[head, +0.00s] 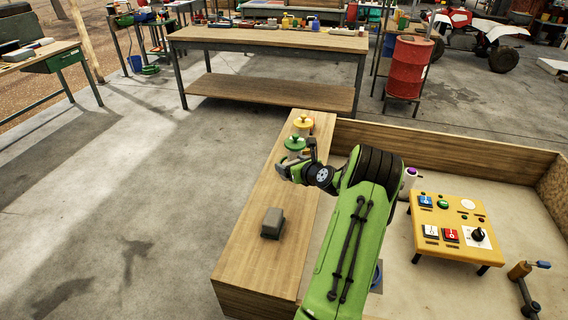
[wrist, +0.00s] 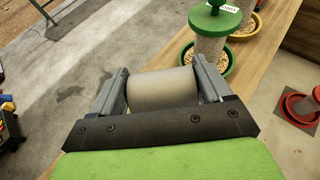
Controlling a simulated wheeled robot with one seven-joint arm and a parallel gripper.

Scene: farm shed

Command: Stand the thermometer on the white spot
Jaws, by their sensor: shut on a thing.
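My gripper (head: 297,160) is over the wooden ledge, its fingers on either side of a plain pale cylinder (wrist: 162,88). The cylinder lies crosswise between the two fingers in the wrist view; its underside is hidden, and I cannot tell whether it is the thermometer. No other thing in view is clearly a thermometer. A round white spot (head: 468,204) is at the far right of the yellow panel table (head: 447,215), with nothing on it. A white square (head: 474,243) with a black knob is nearer on that table.
A green-topped feeder (wrist: 212,38) stands just beyond my gripper, a yellow-topped one (head: 303,122) behind it. A grey block (head: 272,223) lies nearer on the wooden ledge (head: 262,258). Walls (head: 450,149) enclose the yellow table. A purple-topped white object (head: 411,175) stands left of it.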

